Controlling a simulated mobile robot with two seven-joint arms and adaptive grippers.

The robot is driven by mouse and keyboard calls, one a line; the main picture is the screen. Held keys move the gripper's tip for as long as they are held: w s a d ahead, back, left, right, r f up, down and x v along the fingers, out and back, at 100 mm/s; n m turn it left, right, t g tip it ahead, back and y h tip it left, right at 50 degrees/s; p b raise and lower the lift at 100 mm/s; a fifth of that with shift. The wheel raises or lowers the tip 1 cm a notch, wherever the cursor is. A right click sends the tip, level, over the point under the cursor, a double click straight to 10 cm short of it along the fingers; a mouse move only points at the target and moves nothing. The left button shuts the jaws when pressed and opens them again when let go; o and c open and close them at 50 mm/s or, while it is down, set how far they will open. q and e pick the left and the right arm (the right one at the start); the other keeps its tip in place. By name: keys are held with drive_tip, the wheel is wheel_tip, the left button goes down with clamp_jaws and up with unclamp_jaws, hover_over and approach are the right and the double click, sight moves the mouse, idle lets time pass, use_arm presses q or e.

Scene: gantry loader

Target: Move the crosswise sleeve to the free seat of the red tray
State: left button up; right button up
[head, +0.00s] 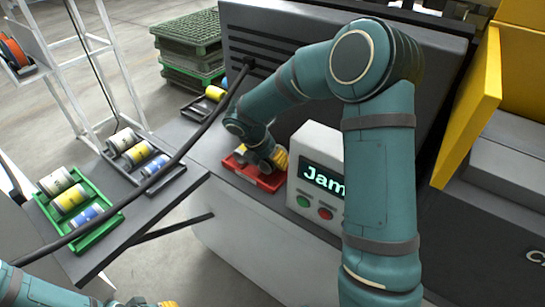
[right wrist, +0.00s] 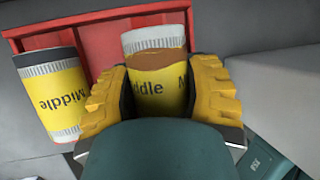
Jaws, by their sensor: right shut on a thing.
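The red tray (head: 268,185) sits on the grey machine ledge, left of the display box. My right gripper (head: 276,160) is over it. In the right wrist view, my right gripper (right wrist: 160,95) is shut on a yellow sleeve (right wrist: 160,82) with a whitish end, a brown band and the word "Middle". Another yellow "Middle" sleeve (right wrist: 50,95) lies to its left, slightly tilted, at the tray's left part (right wrist: 95,35). Whether the held sleeve touches the tray floor cannot be told.
A display box (head: 318,165) reading "Jam" with green and red buttons stands close right of the tray. A green tray (head: 110,205) and a dark tray (head: 175,172) hold sleeves on the left shelf. A black cable (head: 205,125) crosses the view. Yellow guards stand right.

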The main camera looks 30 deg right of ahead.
drive_tip(key=shift+f, duration=0.65)
drive_tip(key=o, duration=1.4)
drive_tip(key=shift+c, duration=0.2)
drive_tip(key=d+r+p+v, duration=0.1)
drive_tip(key=p+v, duration=0.5)
drive_tip(key=v, duration=1.1)
drive_tip(key=shift+d+r, duration=0.25)
drive_tip(key=shift+d, duration=0.25)
